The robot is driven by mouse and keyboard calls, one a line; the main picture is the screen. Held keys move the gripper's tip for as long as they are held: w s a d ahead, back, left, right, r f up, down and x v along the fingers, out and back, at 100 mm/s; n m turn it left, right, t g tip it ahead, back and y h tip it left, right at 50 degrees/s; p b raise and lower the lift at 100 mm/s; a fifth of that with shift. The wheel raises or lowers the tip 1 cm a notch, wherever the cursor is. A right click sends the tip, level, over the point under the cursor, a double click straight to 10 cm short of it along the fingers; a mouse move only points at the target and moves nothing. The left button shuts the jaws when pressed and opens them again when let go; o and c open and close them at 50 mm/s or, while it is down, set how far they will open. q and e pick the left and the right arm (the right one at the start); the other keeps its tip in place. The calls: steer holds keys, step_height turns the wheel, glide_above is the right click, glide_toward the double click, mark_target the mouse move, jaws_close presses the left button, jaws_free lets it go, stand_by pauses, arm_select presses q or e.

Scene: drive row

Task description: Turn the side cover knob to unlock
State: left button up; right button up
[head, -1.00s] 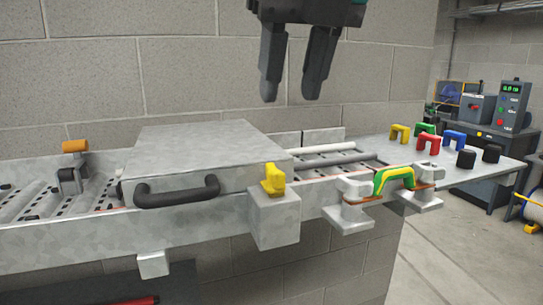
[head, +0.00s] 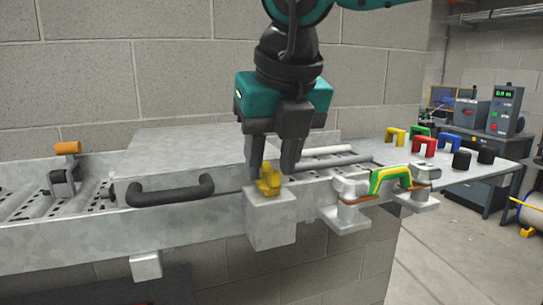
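The yellow side cover knob (head: 270,181) sits on top of a grey metal block (head: 272,222) at the front of the conveyor frame. My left gripper is not in view.
An orange-topped clamp (head: 67,150) stands on the left rollers. Several coloured handles and black knobs lie on the right table (head: 445,178). A block wall is behind.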

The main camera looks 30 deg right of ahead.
jaws_close()
